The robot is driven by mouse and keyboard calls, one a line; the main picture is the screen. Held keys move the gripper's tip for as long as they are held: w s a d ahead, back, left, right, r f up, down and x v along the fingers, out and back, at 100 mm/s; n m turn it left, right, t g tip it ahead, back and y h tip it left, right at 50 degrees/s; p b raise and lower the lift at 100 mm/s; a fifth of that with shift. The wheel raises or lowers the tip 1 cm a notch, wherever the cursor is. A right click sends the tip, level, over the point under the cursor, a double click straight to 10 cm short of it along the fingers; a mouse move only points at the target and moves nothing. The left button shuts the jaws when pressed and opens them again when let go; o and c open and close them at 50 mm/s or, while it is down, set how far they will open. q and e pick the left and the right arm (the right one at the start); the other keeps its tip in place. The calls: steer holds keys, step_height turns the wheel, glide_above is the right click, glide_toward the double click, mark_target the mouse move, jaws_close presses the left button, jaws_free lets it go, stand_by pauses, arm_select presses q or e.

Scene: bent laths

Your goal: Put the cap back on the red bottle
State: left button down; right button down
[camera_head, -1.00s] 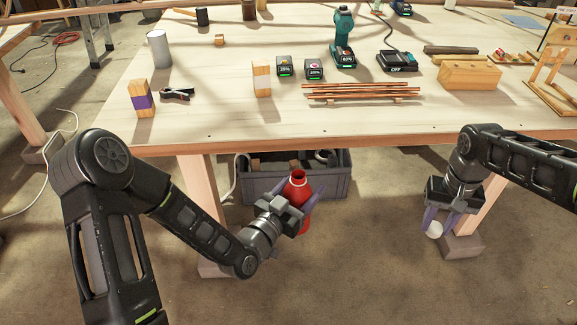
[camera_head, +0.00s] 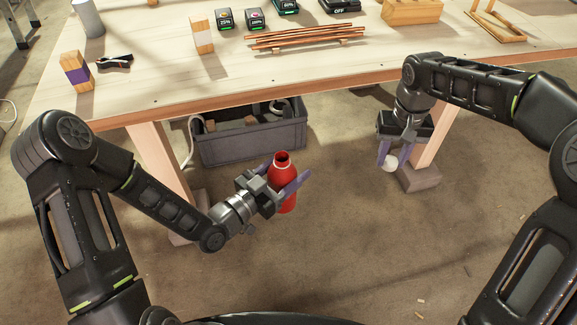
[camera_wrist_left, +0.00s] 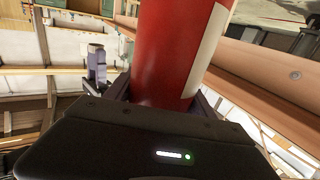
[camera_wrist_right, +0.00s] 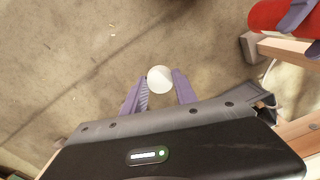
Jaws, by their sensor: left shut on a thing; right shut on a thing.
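The red bottle (camera_head: 283,185) is upright and open at the top, held in front of the table by my left gripper (camera_head: 282,188), which is shut around its body. The bottle fills the upper middle of the left wrist view (camera_wrist_left: 178,50), and its edge shows at the top right of the right wrist view (camera_wrist_right: 275,16). The white cap (camera_head: 389,164) is between the fingertips of my right gripper (camera_head: 393,158), which points down to the right of the bottle. The cap also shows in the right wrist view (camera_wrist_right: 160,79). Bottle and cap are well apart.
The wooden table (camera_head: 150,88) stands behind both grippers, with a bundle of thin laths (camera_head: 305,36) near its front. A grey crate (camera_head: 250,146) is under the table behind the bottle. Free air lies between the bottle and the cap.

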steer(key=s+a+r+n, duration=0.1)
steer(key=a+r+n, duration=0.1)
steer(key=a, duration=0.6)
steer(key=s+a+r+n, duration=0.1)
steer(key=a+r, duration=0.3)
steer(key=a, duration=0.4)
steer(key=a+r+n, duration=0.2)
steer(key=a+r, duration=0.1)
steer(key=a, duration=0.6)
steer(key=shift+s+r+n, duration=0.35)
steer(key=shift+s+n, duration=0.05)
steer(key=shift+s+a+r+n, duration=0.15)
steer(key=shift+s+r+n, duration=0.2)
steer(key=shift+r, duration=0.25)
steer(key=shift+s+a+r+n, duration=0.1)
steer(key=shift+s+r+n, duration=0.15)
steer(key=shift+s+r, duration=0.25)
steer(key=shift+w, duration=0.1)
steer(key=shift+f, duration=2)
steer(key=shift+f, duration=0.85)
